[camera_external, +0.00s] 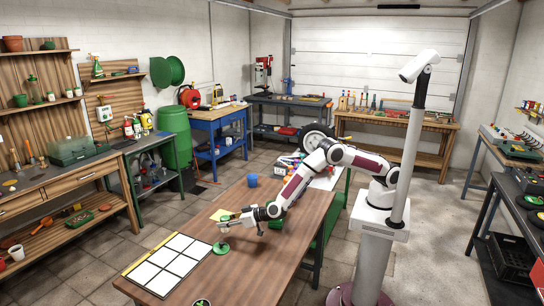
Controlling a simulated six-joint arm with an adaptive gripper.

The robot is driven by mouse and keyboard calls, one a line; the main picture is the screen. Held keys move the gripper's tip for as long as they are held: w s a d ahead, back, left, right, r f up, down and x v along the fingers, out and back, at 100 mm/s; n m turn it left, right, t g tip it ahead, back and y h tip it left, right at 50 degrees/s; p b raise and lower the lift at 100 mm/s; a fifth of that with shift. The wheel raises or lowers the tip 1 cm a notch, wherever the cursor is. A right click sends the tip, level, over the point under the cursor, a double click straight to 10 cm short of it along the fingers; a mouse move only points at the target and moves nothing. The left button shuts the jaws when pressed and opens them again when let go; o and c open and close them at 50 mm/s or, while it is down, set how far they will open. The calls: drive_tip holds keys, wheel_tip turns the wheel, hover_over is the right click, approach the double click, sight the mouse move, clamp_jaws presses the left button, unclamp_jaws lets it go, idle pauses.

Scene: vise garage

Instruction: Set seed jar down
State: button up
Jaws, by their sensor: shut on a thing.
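My gripper (225,227) reaches in from the right, low over the wooden table (262,264). It is shut on a small pale jar, the seed jar (223,238), which looks upright. A green round disc (221,249) lies directly beneath the jar. From this view I cannot tell whether the jar touches the disc or hangs just above it. The gripper fingers hide part of the jar.
A white panel grid (168,264) with a yellow edge lies left of the disc. A dark round item (201,302) is at the front edge. The table's front right is clear.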

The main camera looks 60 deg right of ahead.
drive_tip(key=shift+f, duration=1.75)
drive_tip(key=shift+f, duration=0.15)
drive_tip(key=o, duration=1.2)
drive_tip(key=shift+s+r, duration=0.35)
drive_tip(key=shift+s, duration=0.05)
drive_tip(key=shift+v, duration=5.6)
drive_tip(key=shift+w+d+r, duration=0.1)
drive_tip(key=shift+w, duration=0.05)
